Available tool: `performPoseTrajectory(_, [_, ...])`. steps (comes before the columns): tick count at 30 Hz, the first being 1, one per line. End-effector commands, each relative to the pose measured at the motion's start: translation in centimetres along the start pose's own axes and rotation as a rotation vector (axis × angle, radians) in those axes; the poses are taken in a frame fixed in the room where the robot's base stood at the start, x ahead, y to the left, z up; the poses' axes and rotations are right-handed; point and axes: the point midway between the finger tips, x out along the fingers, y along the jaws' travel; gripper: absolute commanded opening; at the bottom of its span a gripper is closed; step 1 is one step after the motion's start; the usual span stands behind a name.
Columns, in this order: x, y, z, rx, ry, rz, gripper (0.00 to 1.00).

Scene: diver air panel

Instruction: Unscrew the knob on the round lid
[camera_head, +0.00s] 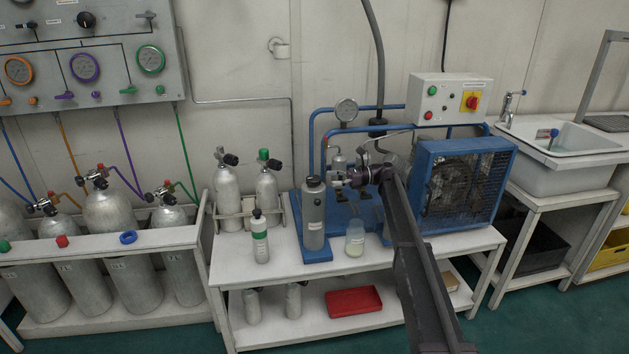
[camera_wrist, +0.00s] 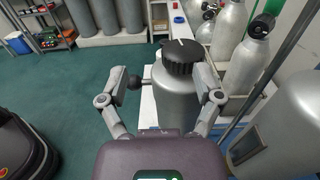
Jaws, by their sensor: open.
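A grey canister (camera_head: 314,218) stands on a blue base near the bench front, with a dark round top (camera_head: 313,181). In the wrist view the canister (camera_wrist: 186,98) is upright, and its ribbed black top (camera_wrist: 180,57) carries a small white mark. A black ball on a short stem (camera_wrist: 135,82) shows left of the canister; I cannot tell what it joins to. My gripper (camera_head: 345,179) is just right of the canister's top. In the wrist view my gripper (camera_wrist: 163,75) has its fingers spread and empty, one on each side of the view of the canister.
The compressor (camera_head: 458,185) and a control box (camera_head: 448,99) stand behind and right of my arm. A clear jar (camera_head: 354,238), a green-labelled bottle (camera_head: 260,237) and two racked cylinders (camera_head: 227,195) crowd the bench. The green floor (camera_wrist: 60,90) is open beyond the bench.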

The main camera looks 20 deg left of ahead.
Motion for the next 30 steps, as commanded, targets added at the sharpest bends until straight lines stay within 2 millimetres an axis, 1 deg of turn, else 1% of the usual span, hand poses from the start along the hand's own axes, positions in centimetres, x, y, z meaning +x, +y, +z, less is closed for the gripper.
performPoseTrajectory(2, [0.0,0.0,0.4,0.0,0.0,0.001,0.83])
performPoseTrajectory(12, [0.0,0.1,0.3,-0.001,0.001,0.001,0.83])
performPoseTrajectory(14, [-0.1,0.3,0.2,-0.004,0.005,-0.001,0.83])
performPoseTrajectory(17, [-0.3,1.1,-0.2,-0.019,0.024,-0.008,0.83])
performPoseTrajectory(20, [-0.9,2.6,-1.0,-0.052,0.069,-0.022,0.83])
performPoseTrajectory(23, [-1.8,5.0,-2.3,-0.107,0.142,-0.041,0.83])
performPoseTrajectory(26, [-3.1,8.3,-4.1,-0.182,0.245,-0.057,0.83])
performPoseTrajectory(27, [-3.7,9.8,-4.9,-0.217,0.292,-0.06,0.83])
performPoseTrajectory(29, [-4.8,12.2,-6.3,-0.271,0.373,-0.063,0.83])
performPoseTrajectory(30, [-5.5,13.9,-7.2,-0.309,0.428,-0.059,0.83])
